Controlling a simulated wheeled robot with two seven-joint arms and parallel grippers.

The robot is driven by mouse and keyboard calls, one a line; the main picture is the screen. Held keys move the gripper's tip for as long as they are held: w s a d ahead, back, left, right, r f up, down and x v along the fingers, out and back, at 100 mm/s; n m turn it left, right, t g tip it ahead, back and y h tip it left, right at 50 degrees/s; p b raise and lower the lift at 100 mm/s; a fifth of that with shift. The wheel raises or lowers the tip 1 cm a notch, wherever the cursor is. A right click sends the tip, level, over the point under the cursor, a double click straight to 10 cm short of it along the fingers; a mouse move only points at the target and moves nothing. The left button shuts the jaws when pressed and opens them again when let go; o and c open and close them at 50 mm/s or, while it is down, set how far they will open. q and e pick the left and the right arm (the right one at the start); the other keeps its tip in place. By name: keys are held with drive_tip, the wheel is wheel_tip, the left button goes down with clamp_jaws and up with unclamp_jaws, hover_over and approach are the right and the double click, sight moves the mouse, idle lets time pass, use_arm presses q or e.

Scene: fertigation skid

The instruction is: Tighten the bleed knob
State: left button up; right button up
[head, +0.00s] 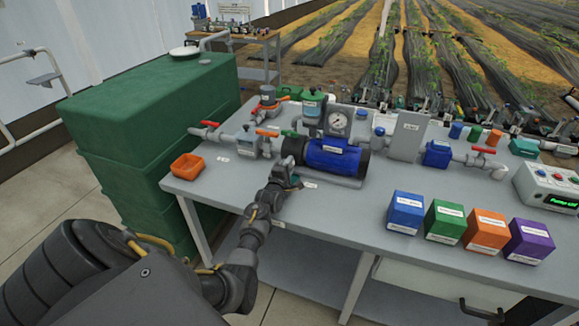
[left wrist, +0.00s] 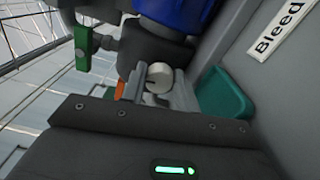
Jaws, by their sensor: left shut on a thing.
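The bleed knob (left wrist: 159,75) is a small pale round knob with a dark line on its face, below the dark end of the blue pump (head: 335,157). In the left wrist view it sits between the two grey fingers of my left gripper (left wrist: 158,88), which is shut on it. In the head view my left gripper (head: 287,178) reaches the front of the pump's left end and hides the knob. A "Bleed" label (left wrist: 280,27) lies on the grey bench at right in the left wrist view. My right gripper is not in view.
A teal-green cup or tray (left wrist: 225,95) sits close beside the fingers. A green valve handle (left wrist: 82,47) is left of the pump end. An orange bin (head: 187,166) stands left on the bench (head: 330,210). Blue, green, orange and purple boxes (head: 445,221) stand at right.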

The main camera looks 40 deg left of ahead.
use_arm(q)
drive_tip(key=shift+m, duration=0.7)
drive_tip(key=shift+f, duration=0.1)
drive_tip(key=o, duration=1)
drive_tip(key=v, duration=1.1)
drive_tip(key=shift+w+d, duration=0.1)
